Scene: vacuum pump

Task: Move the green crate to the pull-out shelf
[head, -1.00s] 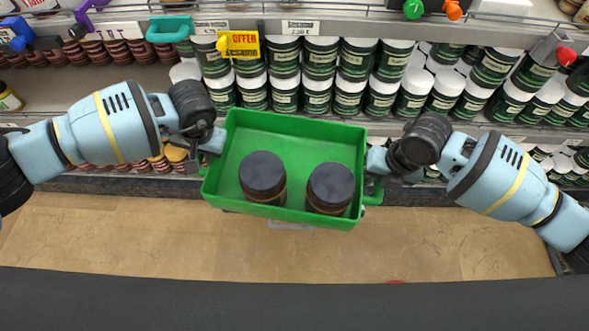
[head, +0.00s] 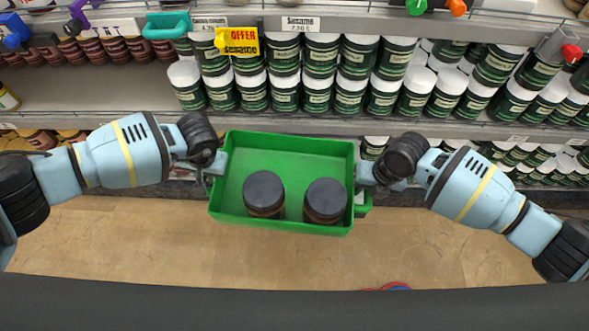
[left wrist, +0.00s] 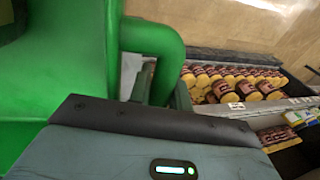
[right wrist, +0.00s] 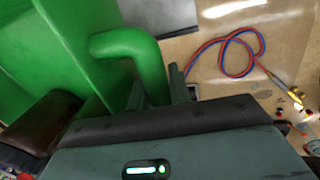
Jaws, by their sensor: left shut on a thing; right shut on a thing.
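The green crate (head: 290,150) hangs between my two grippers in the middle of the head view, in front of the store shelves. Two dark-lidded jars, a left one (head: 264,190) and a right one (head: 326,198), stand in it. My left gripper (head: 214,168) is shut on the handle at the crate's left end; the green handle (left wrist: 160,45) shows in the left wrist view. My right gripper (head: 364,176) is shut on the handle at its right end; that handle (right wrist: 130,50) shows in the right wrist view. I cannot make out the pull-out shelf.
Shelves of green, white-lidded jars (head: 318,75) run behind the crate, with a shelf edge (head: 450,128) close behind it. A yellow offer tag (head: 238,42) hangs above.

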